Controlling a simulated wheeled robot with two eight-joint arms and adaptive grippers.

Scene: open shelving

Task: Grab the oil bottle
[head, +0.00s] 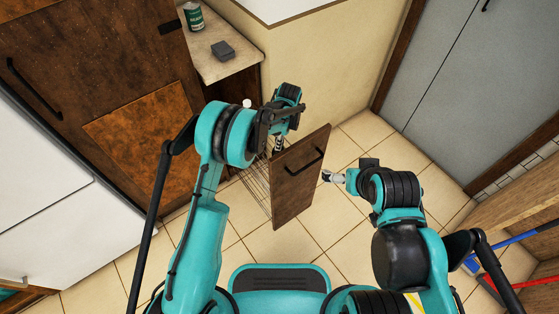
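I cannot make out an oil bottle for sure. A wire pull-out rack (257,182) stands out from the cabinet behind its dark wooden front panel (300,182). My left gripper (278,147) points down over the rack, just behind the panel's top edge; its fingers are small and partly hidden by the arm and panel, so what lies between them does not show. My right gripper (328,176) is beside the panel's right edge, over the floor, with its fingers toward the panel; I see nothing held in it, but its opening is unclear.
A brown cabinet (90,90) is left, grey doors (450,80) upper right, wooden shelving (515,220) right. Tiled floor (365,140) is free right of the panel.

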